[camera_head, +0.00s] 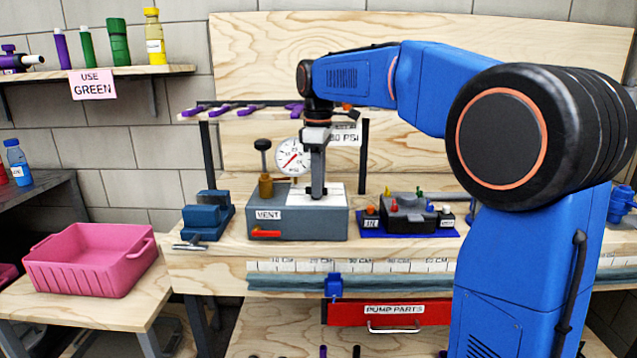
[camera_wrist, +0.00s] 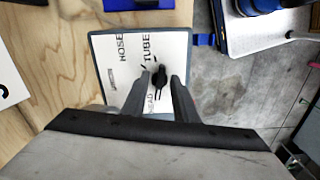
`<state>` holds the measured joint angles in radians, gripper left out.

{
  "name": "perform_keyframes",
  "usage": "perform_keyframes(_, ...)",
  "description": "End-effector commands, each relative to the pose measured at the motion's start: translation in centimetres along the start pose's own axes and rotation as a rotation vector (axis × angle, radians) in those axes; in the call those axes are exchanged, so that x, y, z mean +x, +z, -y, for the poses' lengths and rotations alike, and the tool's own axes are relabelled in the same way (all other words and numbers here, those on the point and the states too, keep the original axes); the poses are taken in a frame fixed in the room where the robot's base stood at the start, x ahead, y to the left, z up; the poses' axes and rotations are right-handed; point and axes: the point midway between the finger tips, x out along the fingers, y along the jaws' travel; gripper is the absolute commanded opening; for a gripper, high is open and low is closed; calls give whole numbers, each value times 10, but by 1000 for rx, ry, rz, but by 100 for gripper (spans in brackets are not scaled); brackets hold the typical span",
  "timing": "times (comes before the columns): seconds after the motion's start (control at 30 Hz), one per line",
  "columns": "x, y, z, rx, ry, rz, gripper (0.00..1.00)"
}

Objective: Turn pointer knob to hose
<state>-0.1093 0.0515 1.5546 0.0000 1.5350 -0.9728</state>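The black pointer knob (camera_wrist: 158,76) stands on a white plate (camera_wrist: 175,48) in the wrist view. The plate has labels reading HOSE (camera_wrist: 122,48), TUBE (camera_wrist: 148,46) and HEAD, which is partly covered by a finger. Which label the knob points at is hard to tell. My gripper (camera_wrist: 162,78) has its two grey fingers apart, one on each side of the knob, with a small gap visible.
A pressure gauge (camera_head: 291,157) and a brass valve with a black knob (camera_head: 265,186) stand close left of my gripper. A red lever (camera_head: 265,234) is on the box's front. A blue vise (camera_head: 206,215) is left, a dark fittings block (camera_head: 405,217) right.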

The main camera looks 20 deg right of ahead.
Motion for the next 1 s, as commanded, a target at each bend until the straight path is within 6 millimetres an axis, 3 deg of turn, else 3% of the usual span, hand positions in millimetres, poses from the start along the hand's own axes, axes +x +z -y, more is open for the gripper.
perform_keyframes(0.1,0,0,0,0,0,0,24)
perform_keyframes(0.2,0,0,0,0,0,0,0)
perform_keyframes(0.67,0,0,0,53,0,0,0)
perform_keyframes(1.0,-1,0,2,298,0,0,0)
